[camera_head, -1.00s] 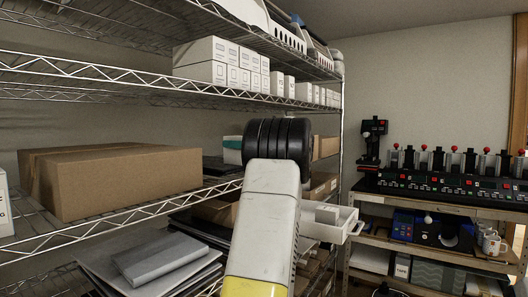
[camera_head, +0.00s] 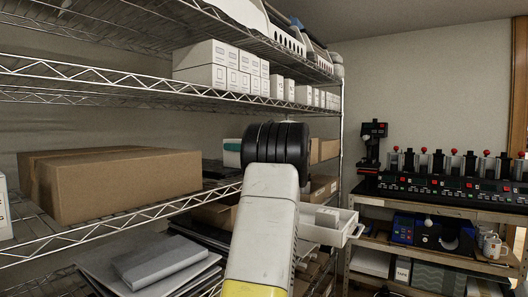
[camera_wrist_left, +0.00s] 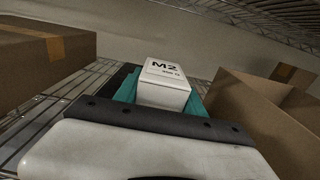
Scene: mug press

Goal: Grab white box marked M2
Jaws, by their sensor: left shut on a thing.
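The white box marked M2 (camera_wrist_left: 165,82) stands in the middle of the left wrist view, its label facing up. Teal finger parts show on both sides of it. My left gripper (camera_wrist_left: 163,102) is shut on the box, with its black and white body in the foreground. In the head view my left arm hides most of the gripper. A small white patch with a teal band (camera_head: 232,147) shows left of my black wrist joint; it appears to be box and finger. My right gripper is not in view.
A big cardboard box (camera_head: 125,180) stands left on the wire shelf. Cardboard boxes (camera_wrist_left: 265,110) stand close right of the gripper. White boxes (camera_head: 208,75) fill the shelf above. A white tray (camera_head: 346,228) juts out right of my arm. Wall space right of the rack is open.

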